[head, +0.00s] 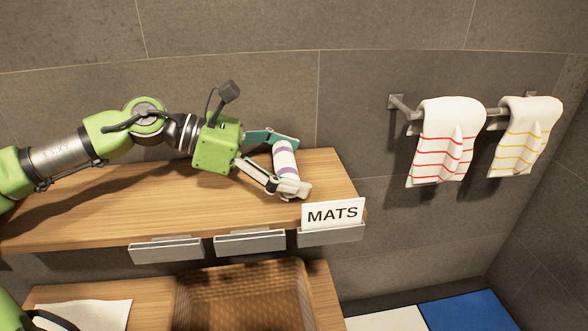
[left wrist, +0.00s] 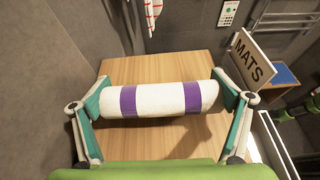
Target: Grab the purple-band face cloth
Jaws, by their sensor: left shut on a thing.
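The purple-band face cloth (head: 285,157) is a white roll with two purple bands, at the right end of the upper wooden shelf. My left gripper (head: 293,164) is shut on it, with one finger at each end of the roll. In the left wrist view the cloth (left wrist: 158,99) lies crosswise between the two fingers, over the wood. I cannot tell whether it still touches the shelf. My right gripper is not in view.
A "MATS" sign (head: 333,213) stands at the shelf's front right corner, close to the left gripper. A wicker basket (head: 240,300) sits below. Red-striped (head: 447,140) and yellow-striped (head: 526,135) towels hang on the wall at right. The upper shelf (head: 110,225) is clear at left.

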